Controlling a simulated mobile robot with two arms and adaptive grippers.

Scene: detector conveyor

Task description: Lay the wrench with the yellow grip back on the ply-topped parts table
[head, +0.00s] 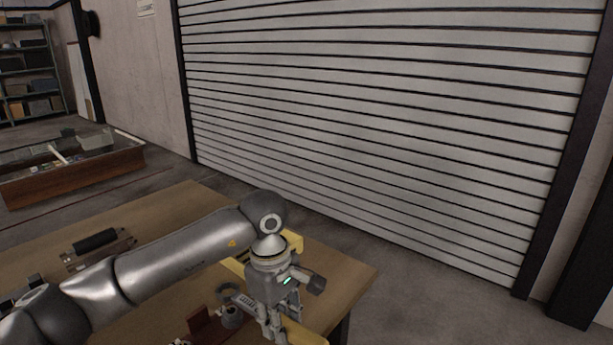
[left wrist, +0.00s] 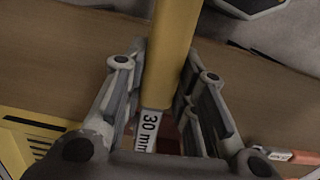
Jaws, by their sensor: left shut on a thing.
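The wrench's yellow grip (left wrist: 170,60) runs up between the fingers of my left gripper (left wrist: 160,105) in the left wrist view. A white label reading "30 mm" is on the wrench between the fingers. The gripper is shut on the wrench. In the head view my left gripper (head: 277,326) points down over the near right part of the ply-topped table (head: 340,273), with a yellow piece (head: 303,334) at its fingers. The wrench's ends are hidden or out of frame. I cannot tell whether it touches the tabletop. My right gripper is not in view.
A yellow object (head: 292,240) lies partly behind my arm on the table. The table's right end is bare. A roller shutter (head: 380,120) stands beyond.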

